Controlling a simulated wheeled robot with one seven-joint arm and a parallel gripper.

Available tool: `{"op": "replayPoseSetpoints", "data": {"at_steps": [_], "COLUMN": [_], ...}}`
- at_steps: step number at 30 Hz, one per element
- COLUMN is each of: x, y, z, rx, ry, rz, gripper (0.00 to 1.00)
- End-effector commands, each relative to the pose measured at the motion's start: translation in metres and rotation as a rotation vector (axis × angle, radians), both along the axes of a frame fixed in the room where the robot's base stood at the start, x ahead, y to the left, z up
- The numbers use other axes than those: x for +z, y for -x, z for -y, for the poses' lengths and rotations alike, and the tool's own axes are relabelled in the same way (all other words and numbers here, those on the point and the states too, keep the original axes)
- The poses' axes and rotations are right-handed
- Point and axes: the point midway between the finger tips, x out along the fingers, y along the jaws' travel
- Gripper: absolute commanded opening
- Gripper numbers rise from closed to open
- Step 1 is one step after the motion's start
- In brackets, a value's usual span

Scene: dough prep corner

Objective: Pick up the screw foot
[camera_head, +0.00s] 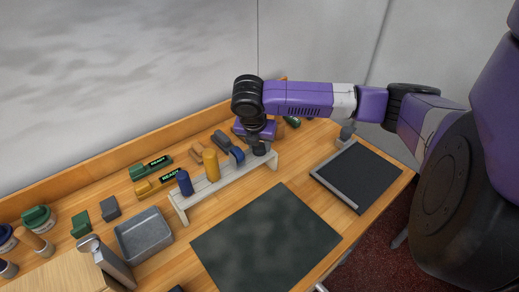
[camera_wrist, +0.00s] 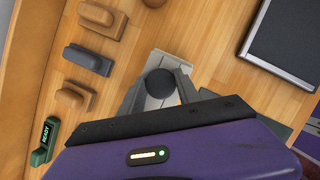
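A dark, round-topped piece (camera_wrist: 161,83), which I take to be the screw foot, stands at the right end of the pale rack (camera_head: 212,187). My gripper (camera_head: 258,145) is over that end of the rack, pointing down. In the wrist view its two grey fingers lie on either side of the dark piece. I cannot tell whether they touch it. The gripper and its fingers hide most of the piece in the head view. A blue cylinder (camera_head: 184,182) and a yellow cylinder (camera_head: 211,165) stand on the same rack.
Blocks and green "READY" holders (camera_head: 150,167) line the back of the bench. A dark mat (camera_head: 265,240) lies in front of the rack. A black-topped tray (camera_head: 360,175) is to the right. A grey bin (camera_head: 144,234) stands at left.

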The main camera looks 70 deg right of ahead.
Motion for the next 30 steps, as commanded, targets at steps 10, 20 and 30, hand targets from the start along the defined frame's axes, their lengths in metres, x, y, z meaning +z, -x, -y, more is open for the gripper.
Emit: {"op": "replayPoseSetpoints", "data": {"at_steps": [10,20,30], "x": [0.000,0.017,0.093], "y": [0.000,0.000,-0.001], "z": [0.000,0.001,0.001], "rx": [0.000,-0.001,0.001], "ry": [0.001,0.003,0.005], "rz": [0.000,0.002,0.003], "gripper": [0.00,0.00,0.00]}}
